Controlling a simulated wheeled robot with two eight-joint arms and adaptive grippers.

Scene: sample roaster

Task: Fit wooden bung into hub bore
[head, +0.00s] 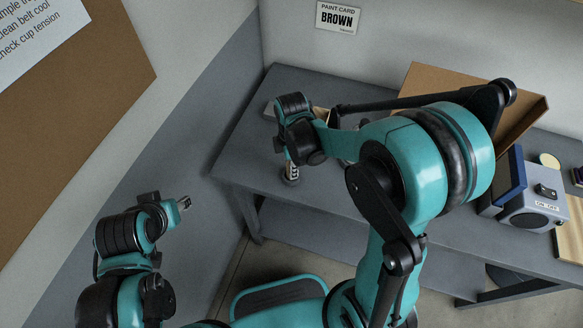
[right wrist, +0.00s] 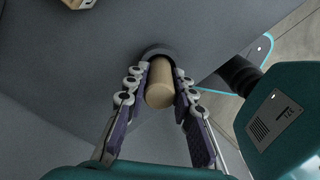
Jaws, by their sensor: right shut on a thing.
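The wooden bung (right wrist: 159,92) is a pale round plug between the fingers of my right gripper (right wrist: 152,88), which is shut on it. Beyond the bung, in the right wrist view, is the dark round hub (right wrist: 156,50). The bung's far end overlaps the hub's opening; I cannot tell whether it is inside the bore. In the head view, my right gripper (head: 290,168) points down just above the hub (head: 291,181) near the table's front left, and the bung is hidden. My left gripper (head: 184,203) is off the table at the left, too small to read.
The grey table (head: 318,212) has bare room along its front left edge. A cardboard box (head: 522,122) stands at the back right, partly behind my right arm. A grey machine (head: 532,211) sits to the right. A small wooden item (right wrist: 76,3) shows at the wrist view's top edge.

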